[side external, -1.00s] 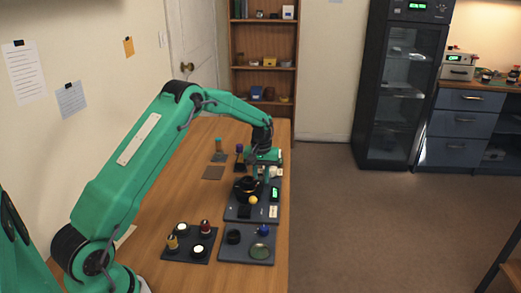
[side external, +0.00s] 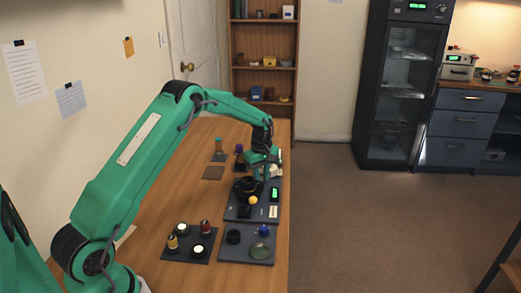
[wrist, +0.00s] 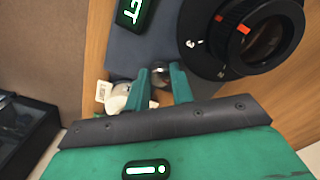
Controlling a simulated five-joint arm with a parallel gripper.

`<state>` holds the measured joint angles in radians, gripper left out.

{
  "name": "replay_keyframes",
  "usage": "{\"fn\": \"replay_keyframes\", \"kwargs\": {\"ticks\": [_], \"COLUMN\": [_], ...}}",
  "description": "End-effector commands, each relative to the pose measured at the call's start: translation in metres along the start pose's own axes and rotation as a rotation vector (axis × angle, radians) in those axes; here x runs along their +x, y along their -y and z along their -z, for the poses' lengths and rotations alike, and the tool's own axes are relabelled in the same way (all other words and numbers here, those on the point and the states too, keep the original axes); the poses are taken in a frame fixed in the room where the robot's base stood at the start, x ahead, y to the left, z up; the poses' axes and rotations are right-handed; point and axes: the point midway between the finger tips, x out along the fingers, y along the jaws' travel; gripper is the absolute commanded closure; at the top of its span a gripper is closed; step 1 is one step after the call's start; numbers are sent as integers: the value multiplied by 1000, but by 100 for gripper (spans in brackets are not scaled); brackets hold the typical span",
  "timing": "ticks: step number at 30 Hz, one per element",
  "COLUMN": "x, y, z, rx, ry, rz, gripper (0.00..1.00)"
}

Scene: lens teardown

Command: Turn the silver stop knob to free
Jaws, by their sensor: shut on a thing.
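The silver stop knob (wrist: 159,69) shows in the wrist view as a small shiny round part between my two green fingertips. My gripper (wrist: 163,80) is shut on it, with the fingers hiding its sides. In the side view my gripper (side external: 261,172) points down at the far end of the dark lens plate (side external: 233,213), and the knob is hidden there. The black lens (wrist: 262,32) with orange marks is close beside the fingers, at upper right in the wrist view. I cannot read the knob's setting.
A green-lit display (side external: 275,194) sits on the plate, right of the lens. A yellow ball (side external: 253,200) is at the lens's near side. Two dark trays with small parts, left (side external: 189,259) and right (side external: 226,257), lie nearer. Pale round items (wrist: 119,98) lie by the fingers.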

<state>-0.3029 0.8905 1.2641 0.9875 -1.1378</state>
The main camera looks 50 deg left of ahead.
Motion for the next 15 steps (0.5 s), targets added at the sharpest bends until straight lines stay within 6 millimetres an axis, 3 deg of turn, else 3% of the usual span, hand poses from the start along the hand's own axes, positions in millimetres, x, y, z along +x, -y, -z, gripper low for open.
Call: {"fn": "replay_keyframes", "kwargs": {"ticks": [11,12,13,15], "x": [-1,-1,-1,-1], "y": [-1,-1,-1,-1], "z": [1,1,1,1], "rx": [-9,-9,-9,-8], "ry": [-2,-2,-2,-2], "rz": [-5,-5,-4,-4], "gripper": [100,75,69,68]}}
